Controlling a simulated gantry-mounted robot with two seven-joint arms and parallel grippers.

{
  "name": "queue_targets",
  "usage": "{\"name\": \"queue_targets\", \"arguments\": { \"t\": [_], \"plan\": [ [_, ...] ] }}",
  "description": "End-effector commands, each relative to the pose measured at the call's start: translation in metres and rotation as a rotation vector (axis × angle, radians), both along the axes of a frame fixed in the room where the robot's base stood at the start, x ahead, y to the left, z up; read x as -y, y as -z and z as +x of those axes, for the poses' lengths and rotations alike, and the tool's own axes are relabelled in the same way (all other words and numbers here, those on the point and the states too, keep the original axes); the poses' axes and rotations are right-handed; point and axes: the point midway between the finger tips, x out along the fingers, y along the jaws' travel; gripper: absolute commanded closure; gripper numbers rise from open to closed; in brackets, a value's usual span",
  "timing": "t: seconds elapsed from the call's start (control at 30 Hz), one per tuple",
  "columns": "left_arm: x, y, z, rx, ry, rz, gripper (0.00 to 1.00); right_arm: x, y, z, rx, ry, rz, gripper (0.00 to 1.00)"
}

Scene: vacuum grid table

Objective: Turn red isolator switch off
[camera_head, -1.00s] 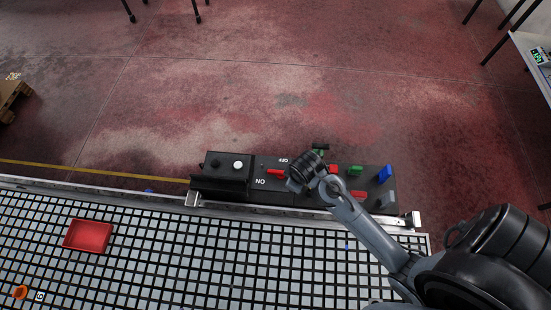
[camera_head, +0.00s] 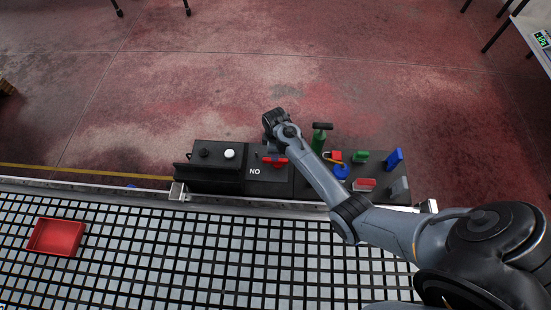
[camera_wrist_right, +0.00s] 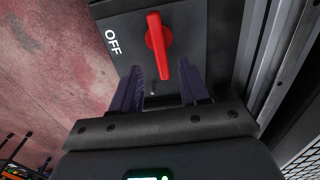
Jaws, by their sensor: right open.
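The red isolator switch (camera_head: 279,162) is on a black panel at the table's far edge, partly covered by my right arm in the head view. In the right wrist view its red handle (camera_wrist_right: 158,45) lies almost lengthwise in the picture, its lower end pointing toward my gripper. A white OFF label (camera_wrist_right: 112,42) is left of it. My right gripper (camera_wrist_right: 160,68) is open, and the handle's lower end shows between its two dark fingertips. I cannot tell whether they touch it. My left gripper is not in view.
A red tray (camera_head: 56,237) lies on the otherwise mostly clear grid table.

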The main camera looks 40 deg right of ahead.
Motion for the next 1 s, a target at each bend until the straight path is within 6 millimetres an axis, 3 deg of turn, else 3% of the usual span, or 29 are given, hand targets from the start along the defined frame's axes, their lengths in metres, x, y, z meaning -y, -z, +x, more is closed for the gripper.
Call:
{"name": "queue_targets", "arguments": {
  "t": [0.2,0.4,0.83,1.0],
  "plan": [
    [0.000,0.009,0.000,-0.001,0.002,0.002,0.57,0.000,0.036,0.000,0.000,0.000,0.000,0.55],
    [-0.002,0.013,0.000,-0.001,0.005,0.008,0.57,0.000,0.055,0.000,0.001,0.000,0.001,0.55],
    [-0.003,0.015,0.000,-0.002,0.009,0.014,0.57,0.000,0.062,0.000,0.001,0.000,0.000,0.55],
    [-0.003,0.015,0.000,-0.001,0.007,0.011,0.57,0.000,0.062,0.000,0.001,0.000,0.000,0.80]
  ]
}}
